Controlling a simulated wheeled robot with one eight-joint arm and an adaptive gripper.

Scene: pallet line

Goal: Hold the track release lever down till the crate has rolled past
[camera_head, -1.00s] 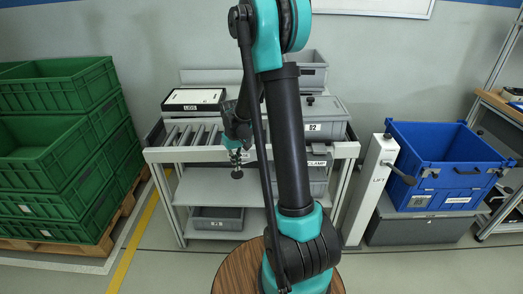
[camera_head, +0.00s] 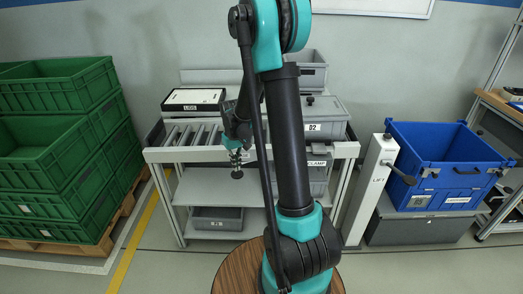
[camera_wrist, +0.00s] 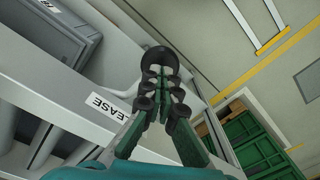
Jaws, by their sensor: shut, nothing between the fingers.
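The release lever's round black knob (camera_head: 237,174) sticks out at the front of the roller track (camera_head: 190,135). In the wrist view the knob (camera_wrist: 158,58) lies at my fingertips, beside a white label (camera_wrist: 110,107) reading "EASE", its start hidden. My gripper (camera_head: 237,157) is shut and empty, pointing down directly over the knob; its fingertips (camera_wrist: 158,78) overlap the knob in the wrist view. Contact looks likely, but how far the lever is down I cannot tell. The grey crate (camera_head: 325,112) marked D2 stands at the track's right end, partly behind my arm.
A white-topped box (camera_head: 194,99) stands behind the rollers. Grey bins (camera_head: 217,218) sit on the shelf below. Green crates (camera_head: 50,180) are stacked on a pallet at left. A lift post (camera_head: 375,185) and a blue crate (camera_head: 440,160) stand at right.

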